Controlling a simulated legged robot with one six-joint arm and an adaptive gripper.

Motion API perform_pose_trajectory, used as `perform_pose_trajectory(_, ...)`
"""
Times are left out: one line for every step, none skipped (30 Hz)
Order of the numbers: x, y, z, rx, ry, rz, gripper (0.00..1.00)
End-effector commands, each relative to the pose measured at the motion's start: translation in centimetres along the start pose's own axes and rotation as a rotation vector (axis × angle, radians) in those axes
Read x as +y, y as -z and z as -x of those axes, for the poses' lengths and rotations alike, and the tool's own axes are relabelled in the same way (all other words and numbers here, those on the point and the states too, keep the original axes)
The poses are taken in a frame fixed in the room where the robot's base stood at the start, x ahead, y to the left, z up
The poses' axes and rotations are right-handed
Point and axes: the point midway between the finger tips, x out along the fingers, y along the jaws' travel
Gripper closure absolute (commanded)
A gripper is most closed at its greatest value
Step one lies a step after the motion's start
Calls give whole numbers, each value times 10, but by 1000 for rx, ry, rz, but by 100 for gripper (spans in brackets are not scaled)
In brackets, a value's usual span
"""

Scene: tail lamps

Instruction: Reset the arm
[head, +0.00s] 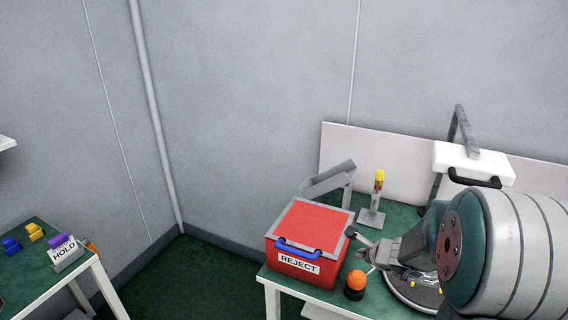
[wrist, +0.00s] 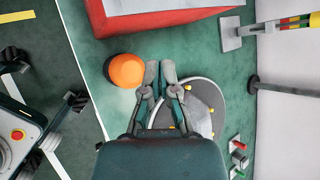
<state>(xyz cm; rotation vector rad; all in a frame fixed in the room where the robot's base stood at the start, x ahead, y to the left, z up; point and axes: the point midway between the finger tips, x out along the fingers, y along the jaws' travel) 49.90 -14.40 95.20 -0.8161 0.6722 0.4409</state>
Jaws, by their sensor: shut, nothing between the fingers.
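My gripper (head: 361,243) reaches in from the right in the head view, over the green table (head: 272,284). In the wrist view my gripper (wrist: 159,66) has its two fingers together, with nothing between them. It is above the table, between an orange-topped black object (wrist: 126,71) and a round grey plate (wrist: 205,105). The red REJECT box (head: 309,230) is beside it to the left, with its lid down and a blue handle at the front.
The orange-topped object (head: 356,281) stands right of the box. A yellow-topped post (head: 378,180) and a grey angled bracket (head: 328,180) stand behind. A white fixture with a handle (head: 474,160) is at back right. A second table with a HOLD sign (head: 66,251) is far left.

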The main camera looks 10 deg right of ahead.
Motion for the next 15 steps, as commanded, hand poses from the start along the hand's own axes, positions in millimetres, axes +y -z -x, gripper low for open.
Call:
perform_pose_trajectory(0,-11,6,-19,-3,49,100)
perform_pose_trajectory(2,-20,11,-33,-8,92,100)
perform_pose_trajectory(5,-34,20,-57,-17,163,100)
perform_pose_trajectory(9,-45,27,-77,-26,225,100)
perform_pose_trajectory(13,-57,35,-97,-36,295,100)
perform_pose_trajectory(20,-72,47,-124,-50,391,100)
perform_pose_trajectory(25,-82,55,-143,-61,464,100)
perform_pose_trajectory(32,-91,64,-160,-73,534,100)
perform_pose_trajectory(40,-103,76,-181,-87,629,100)
perform_pose_trajectory(46,-110,84,-196,-98,698,100)
perform_pose_trajectory(53,-117,93,-209,-110,769,100)
perform_pose_trajectory(62,-125,105,-225,-125,862,100)
perform_pose_trajectory(69,-130,114,-235,-137,932,100)
perform_pose_trajectory(76,-134,122,-244,-148,1000,100)
perform_pose_trajectory(86,-138,134,-253,-165,1092,100)
